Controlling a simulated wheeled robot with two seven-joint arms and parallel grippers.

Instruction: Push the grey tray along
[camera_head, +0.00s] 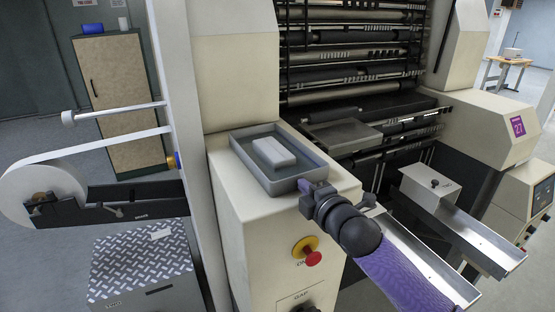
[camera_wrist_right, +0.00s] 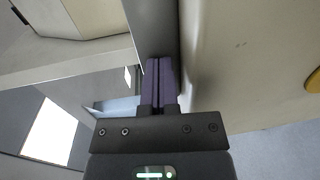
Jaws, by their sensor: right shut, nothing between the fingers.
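The grey tray (camera_head: 262,181) lies on the cream ledge of the machine, with a pale rectangular block (camera_head: 273,153) inside it. My right gripper (camera_head: 305,187) is at the tray's near right corner, its fingertips at the outer wall. It is shut with nothing held. In the right wrist view the closed purple fingers (camera_wrist_right: 160,68) point at the dark grey tray wall (camera_wrist_right: 153,25) and overlap it. I cannot tell for sure whether they touch. My left gripper is not in view.
A flat grey plate (camera_head: 342,136) lies right of the ledge, before the dark rollers (camera_head: 350,70). A red button (camera_head: 313,258) is on the ledge's front face. Metal chutes (camera_head: 477,243) stand at the right. A white roll (camera_head: 40,196) is at the left.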

